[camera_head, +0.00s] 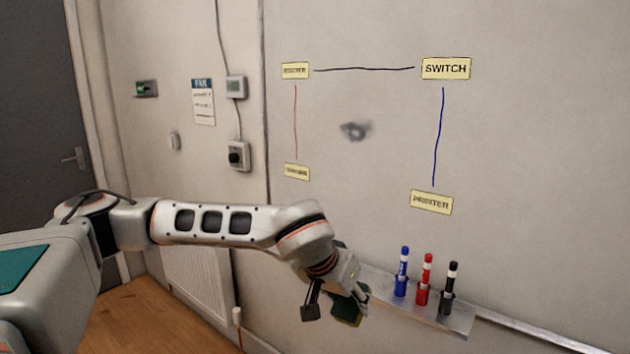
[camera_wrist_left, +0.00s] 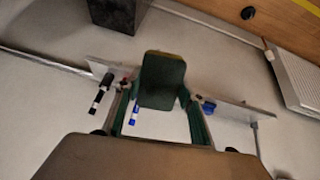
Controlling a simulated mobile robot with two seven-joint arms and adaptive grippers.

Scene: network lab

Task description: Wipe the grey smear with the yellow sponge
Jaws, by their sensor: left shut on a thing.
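The grey smear (camera_head: 355,130) is a small dark smudge on the whiteboard wall, between the red and blue drawn lines. My left gripper (camera_head: 334,302) is below the smear, near the left end of the marker shelf, and shut on the sponge (camera_head: 349,307). The sponge shows mostly its dark green face; in the left wrist view the sponge (camera_wrist_left: 163,80) has a thin yellow edge at its top and sits between the fingers. The sponge is well apart from the smear. My right gripper is not in view.
A shelf (camera_head: 462,318) on the wall holds a blue marker (camera_head: 402,275), a red marker (camera_head: 424,280) and a black marker (camera_head: 449,290), right of my gripper. Yellow labels, including SWITCH (camera_head: 446,69), surround the smear. A radiator (camera_head: 196,283) stands low at left.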

